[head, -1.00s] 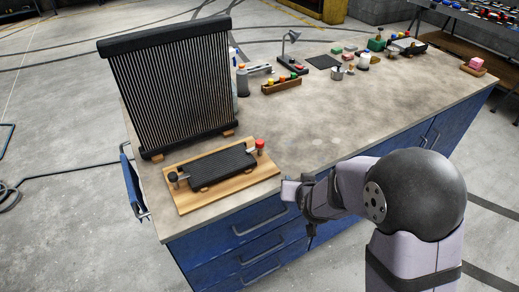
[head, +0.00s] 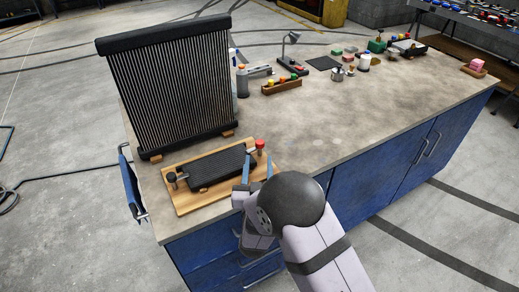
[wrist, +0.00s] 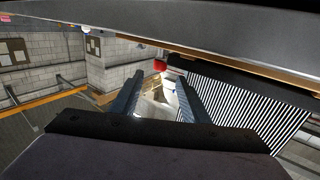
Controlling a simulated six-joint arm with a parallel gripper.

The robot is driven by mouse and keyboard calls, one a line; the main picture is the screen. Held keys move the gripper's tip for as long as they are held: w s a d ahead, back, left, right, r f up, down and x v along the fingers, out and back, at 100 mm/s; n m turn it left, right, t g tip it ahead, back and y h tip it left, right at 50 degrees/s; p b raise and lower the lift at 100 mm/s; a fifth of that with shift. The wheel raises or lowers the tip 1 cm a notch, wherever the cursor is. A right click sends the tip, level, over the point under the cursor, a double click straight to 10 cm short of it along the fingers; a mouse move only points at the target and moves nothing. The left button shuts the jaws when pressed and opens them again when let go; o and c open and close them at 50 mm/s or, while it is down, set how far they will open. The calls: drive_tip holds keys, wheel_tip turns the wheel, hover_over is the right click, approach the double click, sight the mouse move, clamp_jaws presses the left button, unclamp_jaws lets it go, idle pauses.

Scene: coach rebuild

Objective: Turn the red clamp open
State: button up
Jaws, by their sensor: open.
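The red clamp (head: 260,144) is a small upright red-topped knob at the back right corner of a wooden board (head: 178,200). A black ribbed block (head: 215,168) lies on the board beside it. My gripper (head: 258,167) is open, its two blue fingers just in front of the red clamp at the board's right end. In the wrist view the red clamp (wrist: 160,66) shows small, just past the fingertips and roughly between them. The fingers (wrist: 157,88) are apart with nothing between them. I cannot tell whether they touch the clamp.
A black knob (head: 172,177) stands at the board's left end. A tall black finned panel (head: 172,90) stands behind the board. A grey bottle (head: 242,81) and a wooden tray of coloured pieces (head: 282,86) are further back. The worktop (head: 335,125) right of the board is clear.

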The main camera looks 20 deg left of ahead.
sight(260, 146)
drive_tip(key=shift+p+x, duration=1.1)
drive_tip(key=shift+x, duration=2.4)
drive_tip(key=c, duration=1.1)
